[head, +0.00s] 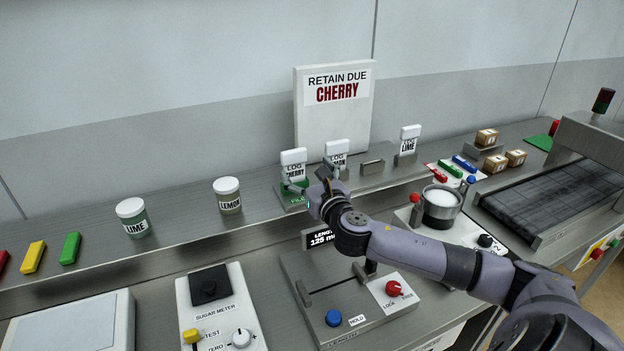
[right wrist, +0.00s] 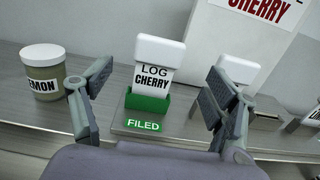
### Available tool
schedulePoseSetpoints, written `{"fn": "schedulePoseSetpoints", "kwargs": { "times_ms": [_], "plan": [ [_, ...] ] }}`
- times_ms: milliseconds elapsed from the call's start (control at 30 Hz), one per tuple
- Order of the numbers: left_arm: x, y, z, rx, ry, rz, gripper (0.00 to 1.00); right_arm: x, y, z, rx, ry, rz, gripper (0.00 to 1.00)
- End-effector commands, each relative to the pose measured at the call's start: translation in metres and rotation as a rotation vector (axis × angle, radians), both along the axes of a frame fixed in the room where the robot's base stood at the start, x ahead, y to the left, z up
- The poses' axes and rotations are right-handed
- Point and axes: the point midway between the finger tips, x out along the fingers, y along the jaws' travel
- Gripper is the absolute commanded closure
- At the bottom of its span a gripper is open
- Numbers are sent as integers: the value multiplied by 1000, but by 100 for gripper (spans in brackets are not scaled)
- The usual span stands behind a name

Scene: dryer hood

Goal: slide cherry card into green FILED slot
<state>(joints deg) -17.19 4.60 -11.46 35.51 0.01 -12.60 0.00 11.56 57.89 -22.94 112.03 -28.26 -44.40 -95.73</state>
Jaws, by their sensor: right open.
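The white LOG CHERRY card (head: 293,160) stands upright in the green FILED slot (head: 291,202) on the shelf. In the right wrist view the card (right wrist: 154,78) has its lower end inside the green holder (right wrist: 146,102), with the FILED label in front. My right gripper (right wrist: 157,88) is open, one finger on each side of the card, with clear gaps to both. In the head view my right gripper (head: 324,182) is just in front and to the right of the slot. My left gripper is not in view.
LOG LEMON (head: 337,150) and LOG LIME (head: 409,138) cards stand farther right. Lemon (head: 228,204) and lime (head: 133,226) jars stand left on the shelf. The RETAIN DUE CHERRY board (head: 334,112) stands behind. The length gauge (head: 340,300) lies below my right arm.

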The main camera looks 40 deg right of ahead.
Motion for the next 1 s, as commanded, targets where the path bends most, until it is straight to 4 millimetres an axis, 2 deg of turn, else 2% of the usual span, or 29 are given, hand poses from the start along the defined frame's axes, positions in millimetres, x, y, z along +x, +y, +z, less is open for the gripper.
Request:
{"fn": "schedulePoseSetpoints", "kwargs": {
  "times_ms": [100, 300, 900, 1000],
  "plan": [
    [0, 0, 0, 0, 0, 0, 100, -17, 4, -1, -3, 2, 2, 20],
    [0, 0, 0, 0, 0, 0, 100, -31, 8, 0, 0, 0, 1, 20],
    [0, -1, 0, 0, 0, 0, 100, -32, 8, 1, 1, -1, 0, 20],
    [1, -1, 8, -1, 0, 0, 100, -32, 8, 9, 1, -1, 0, 20]
  ]
}}
